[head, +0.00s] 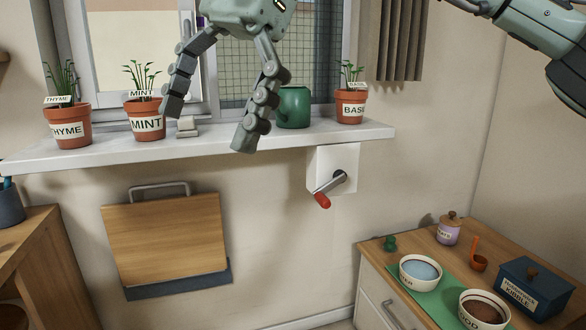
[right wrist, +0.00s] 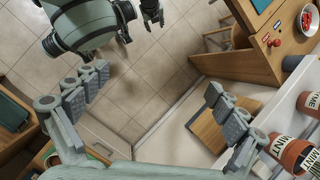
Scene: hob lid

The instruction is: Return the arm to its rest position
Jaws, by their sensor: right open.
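My right gripper (head: 207,122) hangs large at the top middle of the head view, fingers pointing down and spread wide in front of the window sill. Nothing is between its fingers. In the right wrist view its two fingers (right wrist: 158,100) stand far apart, with floor and wall showing between them. A pale green arm link of mine crosses the top right of the head view. My left gripper does not show in the head view; a small dark two-pronged shape (right wrist: 151,12) at the top of the right wrist view may be it, too small to read.
The sill (head: 110,150) holds thyme (head: 67,128), mint (head: 146,122) and basil (head: 350,107) pots and a green watering can (head: 294,108). Below are a red-handled crank (head: 322,200) and a wooden wall panel (head: 165,240). A cabinet with bowls (head: 420,272) stands right.

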